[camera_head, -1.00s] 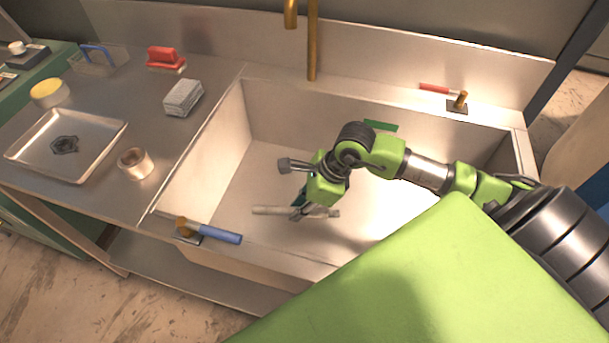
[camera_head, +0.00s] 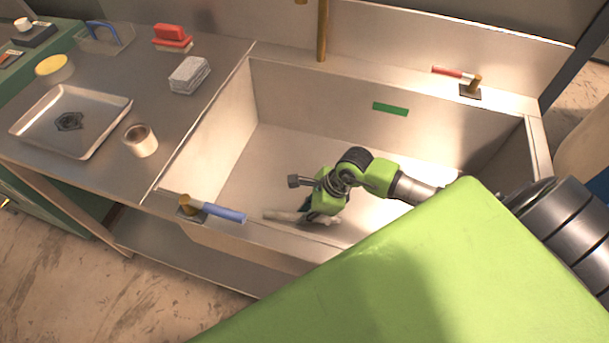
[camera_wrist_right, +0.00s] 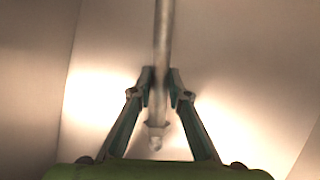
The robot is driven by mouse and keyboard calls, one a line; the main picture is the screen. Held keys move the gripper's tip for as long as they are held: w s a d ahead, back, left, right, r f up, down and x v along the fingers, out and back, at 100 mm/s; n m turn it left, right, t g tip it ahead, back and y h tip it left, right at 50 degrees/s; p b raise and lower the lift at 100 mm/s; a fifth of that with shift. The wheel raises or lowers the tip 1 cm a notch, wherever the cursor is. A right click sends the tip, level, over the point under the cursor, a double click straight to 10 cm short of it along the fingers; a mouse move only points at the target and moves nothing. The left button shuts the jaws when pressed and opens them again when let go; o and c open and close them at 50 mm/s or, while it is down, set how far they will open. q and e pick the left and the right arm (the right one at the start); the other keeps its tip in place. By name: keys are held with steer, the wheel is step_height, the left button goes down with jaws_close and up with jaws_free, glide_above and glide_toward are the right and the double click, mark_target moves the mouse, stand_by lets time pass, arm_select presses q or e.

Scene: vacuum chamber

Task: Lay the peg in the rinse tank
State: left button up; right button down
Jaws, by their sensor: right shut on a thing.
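The peg (camera_head: 283,216) is a pale grey metal rod low inside the rinse tank (camera_head: 250,170), a deep steel basin. My right gripper (camera_head: 308,217) is shut on the peg, with fingers on both sides of it. In the right wrist view the peg (camera_wrist_right: 163,40) runs between the two fingertips (camera_wrist_right: 160,78), its stepped end pointing back toward the palm. The peg looks close to the tank floor; I cannot tell whether it touches. My left gripper is not in view.
A blue-handled valve (camera_head: 218,211) is on the tank's front rim and a red-handled one (camera_head: 455,73) on the back rim. A brass spout (camera_head: 322,30) stands behind. On the left counter are a tray (camera_head: 100,143), a cup (camera_head: 140,140) and a grey block (camera_head: 189,75).

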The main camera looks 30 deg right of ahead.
steer(key=c, duration=2.3)
jaws_free()
steer(key=shift+f, duration=0.15)
steer(key=shift+c, duration=0.2)
steer(key=o, duration=0.4)
steer(key=shift+r, duration=0.35)
steer(key=v, duration=1.1)
steer(key=shift+s+d+r, duration=0.15)
steer(key=shift+r, duration=0.2)
